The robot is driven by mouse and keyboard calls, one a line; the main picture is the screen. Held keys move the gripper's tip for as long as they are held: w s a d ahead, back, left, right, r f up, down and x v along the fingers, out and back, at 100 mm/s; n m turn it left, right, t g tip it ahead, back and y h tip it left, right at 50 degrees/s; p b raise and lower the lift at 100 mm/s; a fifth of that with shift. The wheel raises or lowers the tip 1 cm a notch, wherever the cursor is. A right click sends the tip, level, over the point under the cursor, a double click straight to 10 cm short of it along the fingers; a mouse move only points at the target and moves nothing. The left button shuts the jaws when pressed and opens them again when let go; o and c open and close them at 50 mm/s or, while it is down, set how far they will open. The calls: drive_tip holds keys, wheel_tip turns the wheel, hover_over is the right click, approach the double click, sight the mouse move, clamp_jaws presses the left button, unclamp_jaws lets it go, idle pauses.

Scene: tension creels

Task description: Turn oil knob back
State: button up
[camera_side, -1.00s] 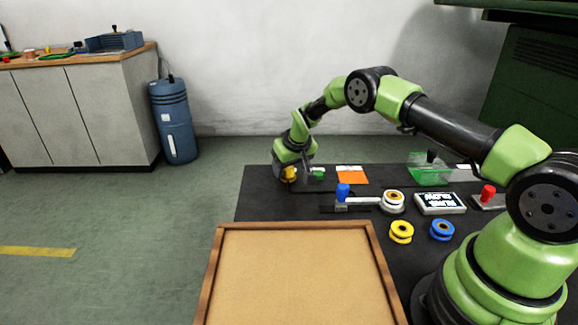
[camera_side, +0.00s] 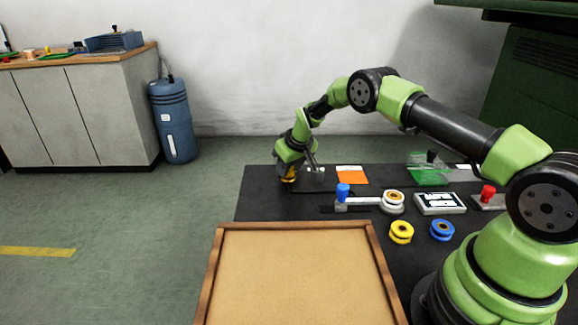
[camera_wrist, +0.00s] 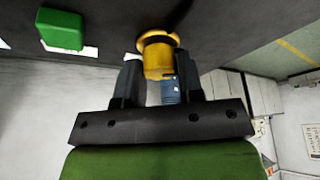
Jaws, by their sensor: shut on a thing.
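The yellow oil knob (camera_wrist: 158,55) shows in the wrist view between the two dark fingers of my gripper (camera_wrist: 157,76). My gripper is shut on it. In the side view only a small part of the yellow knob (camera_side: 289,179) shows under my green wrist at the far left end of the black bench. The wrist hides most of the knob and the fingers there. I cannot tell the knob's exact angle.
A green block (camera_wrist: 61,29) sits left of the knob in the wrist view. On the bench are an orange card (camera_side: 351,175), a blue-knobbed lever (camera_side: 343,191), yellow (camera_side: 401,232) and blue (camera_side: 441,230) spools. An empty wooden tray (camera_side: 300,275) lies in front.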

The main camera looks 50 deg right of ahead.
drive_tip(key=n+y, duration=0.1)
drive_tip(key=n, duration=0.3)
drive_tip(key=shift+d+y, duration=0.1)
drive_tip(key=shift+y, duration=0.3)
drive_tip(key=shift+n+g+y, duration=0.4)
drive_tip(key=shift+n+y, duration=0.2)
drive_tip(key=shift+n, duration=1.2)
drive_tip(key=o, duration=0.9)
drive_tip(key=shift+d+r, duration=0.1)
drive_tip(key=shift+s+d+r, duration=0.1)
drive_tip(key=shift+s+r, duration=0.05)
drive_tip(key=shift+r, duration=0.4)
drive_tip(key=v, duration=0.8)
drive_tip(key=shift+s+d+r, duration=0.1)
drive_tip(key=shift+s+r, duration=0.1)
drive_tip(key=shift+r, duration=0.05)
